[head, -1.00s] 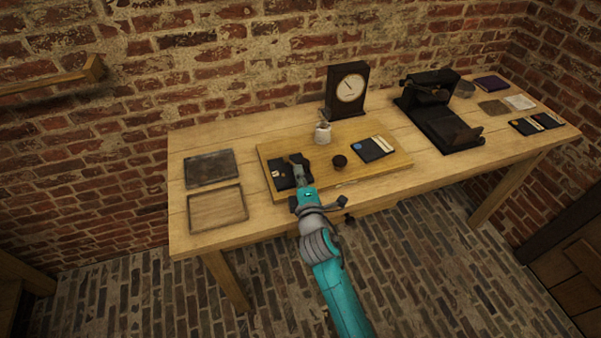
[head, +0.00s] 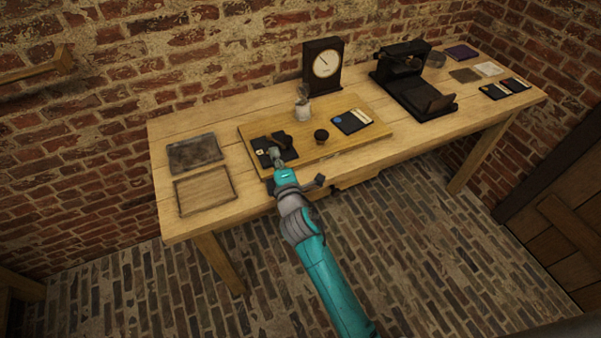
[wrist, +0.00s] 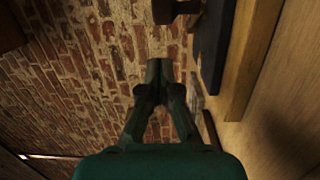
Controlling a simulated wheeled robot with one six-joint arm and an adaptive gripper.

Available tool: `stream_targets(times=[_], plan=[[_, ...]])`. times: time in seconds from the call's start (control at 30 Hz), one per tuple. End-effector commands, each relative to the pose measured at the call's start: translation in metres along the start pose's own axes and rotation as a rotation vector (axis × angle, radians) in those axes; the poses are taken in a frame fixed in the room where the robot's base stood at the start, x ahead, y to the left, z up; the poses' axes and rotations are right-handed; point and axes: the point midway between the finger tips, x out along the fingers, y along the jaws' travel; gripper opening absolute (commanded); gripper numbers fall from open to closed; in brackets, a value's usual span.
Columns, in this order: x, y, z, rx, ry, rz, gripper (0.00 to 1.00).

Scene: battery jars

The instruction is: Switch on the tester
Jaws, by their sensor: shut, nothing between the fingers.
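A black plate (head: 261,145) with a small pale label lies on the left part of a wooden board (head: 310,150) on the table. A dark raised part, seemingly a switch lever (head: 283,138), stands on the plate. My gripper (head: 275,153) is shut and empty, low at the front of this plate. In the wrist view my gripper (wrist: 159,66) points toward a dark block (wrist: 178,10), apparently the lever, with a small gap visible. The black plate's edge (wrist: 212,45) runs to the right. A dial gauge (head: 326,63) stands behind the board. I cannot tell the lever's setting.
A round dark knob (head: 321,136), a pale jar (head: 303,109) and a dark card (head: 351,121) are on the board. A slate (head: 195,153) and shallow tray (head: 204,190) lie left. A black apparatus (head: 415,85) stands right. The table's front edge is under my arm.

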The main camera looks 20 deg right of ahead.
Motion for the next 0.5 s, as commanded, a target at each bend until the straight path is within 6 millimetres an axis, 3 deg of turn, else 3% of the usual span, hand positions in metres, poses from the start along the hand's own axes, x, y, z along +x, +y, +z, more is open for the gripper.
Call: stream_targets(times=[0.1,0.5], plan=[[-0.016,-0.001,0.019,0.002,-0.004,-0.002,0.0],[-0.052,0.0,0.059,0.003,-0.001,-0.004,0.0]])
